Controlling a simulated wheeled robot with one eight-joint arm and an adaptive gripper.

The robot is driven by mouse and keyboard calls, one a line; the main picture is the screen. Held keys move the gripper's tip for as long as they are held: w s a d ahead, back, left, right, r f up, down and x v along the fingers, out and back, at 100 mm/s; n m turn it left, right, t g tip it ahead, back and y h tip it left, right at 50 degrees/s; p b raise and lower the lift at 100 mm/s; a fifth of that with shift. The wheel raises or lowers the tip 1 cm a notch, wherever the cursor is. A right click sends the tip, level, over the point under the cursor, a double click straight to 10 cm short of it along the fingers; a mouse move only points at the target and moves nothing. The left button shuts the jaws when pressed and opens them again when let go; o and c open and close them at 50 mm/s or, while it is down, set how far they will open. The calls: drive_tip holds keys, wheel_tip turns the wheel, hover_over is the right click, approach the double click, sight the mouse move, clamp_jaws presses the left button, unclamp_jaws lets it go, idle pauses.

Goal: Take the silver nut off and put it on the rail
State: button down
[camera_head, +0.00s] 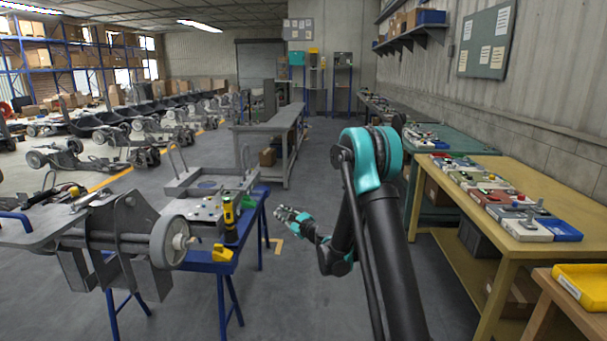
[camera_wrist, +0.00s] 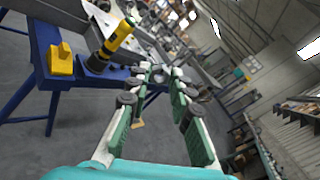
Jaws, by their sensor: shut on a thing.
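My gripper (camera_head: 292,215) hangs in the aisle to the right of a blue work stand, clear of the chassis. In the wrist view its two fingers (camera_wrist: 160,78) come close together at the tips. A small silvery thing sits between the tips, probably the silver nut (camera_wrist: 158,76); it is mostly hidden by the fingers. The grey chassis (camera_head: 115,220) rests on the stand at the left, with a pale wheel (camera_head: 170,242) on its near end and a short axle end sticking out of it. I cannot tell which chassis bar is the rail.
A yellow and black tool (camera_head: 229,220) stands upright on the blue stand (camera_head: 245,250), beside a yellow block (camera_head: 222,252). A yellow-topped bench (camera_head: 490,185) with several parts trays is at the right. The floor between is clear.

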drive_tip(key=d+r+m+t+h, duration=0.1)
drive_tip(key=d+m+h, duration=0.3)
drive_tip(key=d, duration=0.9)
drive_tip(key=d+r+m+t+h, duration=0.2)
drive_tip(key=d+h, duration=0.5)
drive_tip(key=d, duration=0.7)
drive_tip(key=shift+w+d+r+m+t, duration=0.3)
drive_tip(key=shift+w+m+t, duration=0.15)
drive_tip(key=shift+m+t, duration=0.4)
drive_tip(key=shift+a, duration=0.1)
